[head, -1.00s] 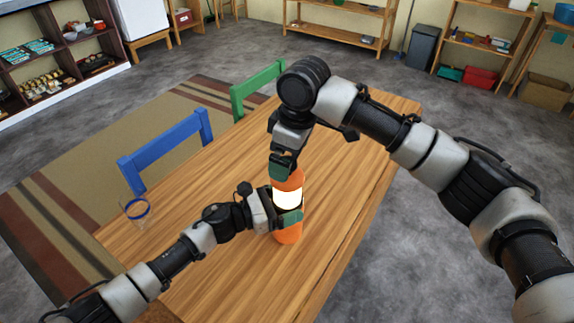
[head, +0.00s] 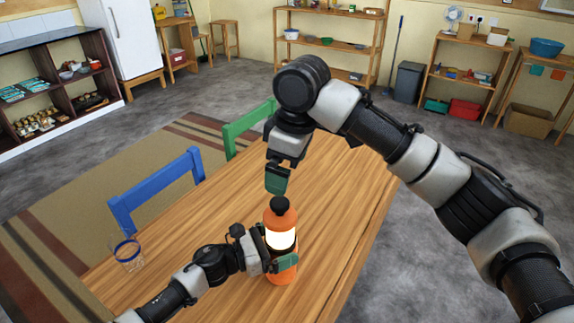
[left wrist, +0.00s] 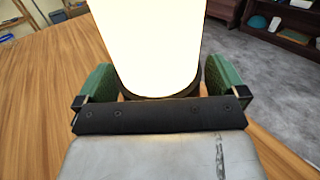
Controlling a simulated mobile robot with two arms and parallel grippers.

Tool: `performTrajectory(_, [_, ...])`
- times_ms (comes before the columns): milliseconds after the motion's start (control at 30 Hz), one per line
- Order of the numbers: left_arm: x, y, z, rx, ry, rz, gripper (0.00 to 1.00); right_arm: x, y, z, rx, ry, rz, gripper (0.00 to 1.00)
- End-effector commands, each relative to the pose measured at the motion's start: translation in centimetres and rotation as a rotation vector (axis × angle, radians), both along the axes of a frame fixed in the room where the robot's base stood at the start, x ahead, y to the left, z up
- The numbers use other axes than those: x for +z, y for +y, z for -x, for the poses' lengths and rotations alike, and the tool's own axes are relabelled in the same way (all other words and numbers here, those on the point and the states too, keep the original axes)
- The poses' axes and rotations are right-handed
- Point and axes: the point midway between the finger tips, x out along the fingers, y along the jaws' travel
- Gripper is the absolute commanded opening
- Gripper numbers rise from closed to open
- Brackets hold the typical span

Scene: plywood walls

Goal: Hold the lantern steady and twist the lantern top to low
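The lantern (head: 281,216) stands upright on the wooden table, orange with a glowing white middle and a black knob (head: 280,204) on top. My left gripper (head: 284,262) is shut around its body from the left side. In the left wrist view the glowing body (left wrist: 150,45) sits between the two green finger pads, which appear to touch it. My right gripper (head: 277,181) points down just above the knob, apart from it. One green finger pad faces the head view and hides the other, so its opening cannot be seen.
The wooden table (head: 335,190) is mostly clear. A blue chair (head: 158,190) and a green chair (head: 247,129) stand along the far left side. Shelves line the back wall.

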Motion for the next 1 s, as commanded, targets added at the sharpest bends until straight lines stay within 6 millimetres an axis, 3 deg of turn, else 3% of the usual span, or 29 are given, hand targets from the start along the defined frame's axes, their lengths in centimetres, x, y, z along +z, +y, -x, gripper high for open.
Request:
performTrajectory(267, [-0.1, 1.8, 0.6, 0.002, 0.000, -0.001, 1.00, 0.0, 0.0, 0.0, 0.000, 0.000, 0.000, 1.00])
performTrajectory(700, [-0.1, 9.8, 3.8, 0.002, 0.003, -0.001, 1.00, 0.0, 0.0, 0.0, 0.000, 0.000, 0.000, 1.00])
performTrajectory(1000, [0.0, 11.2, 4.4, 0.000, 0.000, 0.000, 1.00, 0.0, 0.0, 0.0, 0.000, 0.000, 0.000, 1.00])
